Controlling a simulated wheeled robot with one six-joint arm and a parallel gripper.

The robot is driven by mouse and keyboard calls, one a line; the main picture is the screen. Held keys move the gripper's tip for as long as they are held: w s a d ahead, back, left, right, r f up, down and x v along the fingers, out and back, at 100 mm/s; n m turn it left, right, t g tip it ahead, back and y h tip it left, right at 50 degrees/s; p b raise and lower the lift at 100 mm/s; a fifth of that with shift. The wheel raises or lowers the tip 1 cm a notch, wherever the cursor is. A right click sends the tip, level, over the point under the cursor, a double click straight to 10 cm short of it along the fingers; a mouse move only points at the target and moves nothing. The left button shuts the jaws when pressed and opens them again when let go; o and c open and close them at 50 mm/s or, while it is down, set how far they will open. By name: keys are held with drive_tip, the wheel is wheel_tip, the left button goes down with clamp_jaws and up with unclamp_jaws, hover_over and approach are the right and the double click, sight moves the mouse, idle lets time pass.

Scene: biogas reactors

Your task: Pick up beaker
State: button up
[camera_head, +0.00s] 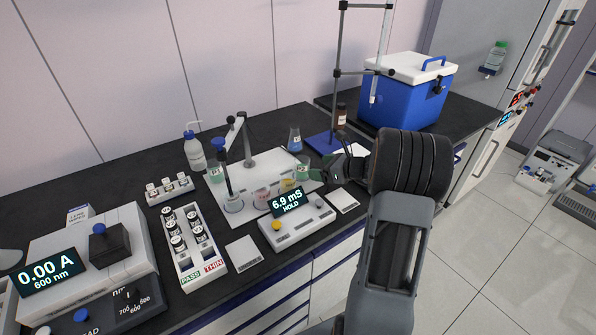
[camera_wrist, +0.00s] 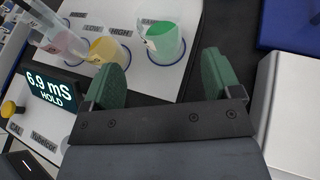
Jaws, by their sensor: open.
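A beaker with green liquid (camera_head: 302,173) stands on the white board, at its right side. My gripper (camera_head: 323,175) is just right of this beaker in the head view, and nothing is held. A yellow beaker (camera_head: 287,185) stands close by on the left, near my left finger in the wrist view (camera_wrist: 108,52). A pink beaker (camera_head: 262,193) stands beyond it.
A meter reading 6.9 mS (camera_head: 295,208) stands in front of the beakers. A probe stand (camera_head: 247,140) and a flask with blue liquid (camera_head: 295,140) are behind. A blue cooler (camera_head: 408,90) and a rod stand (camera_head: 337,75) are at the back right. A vial rack (camera_head: 192,245) stands left.

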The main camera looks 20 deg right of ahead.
sight(308, 166)
drive_tip(key=shift+p+x, duration=0.35)
drive_tip(key=shift+x, duration=3.8)
drive_tip(key=shift+r, duration=0.2)
drive_tip(key=c, duration=1.1)
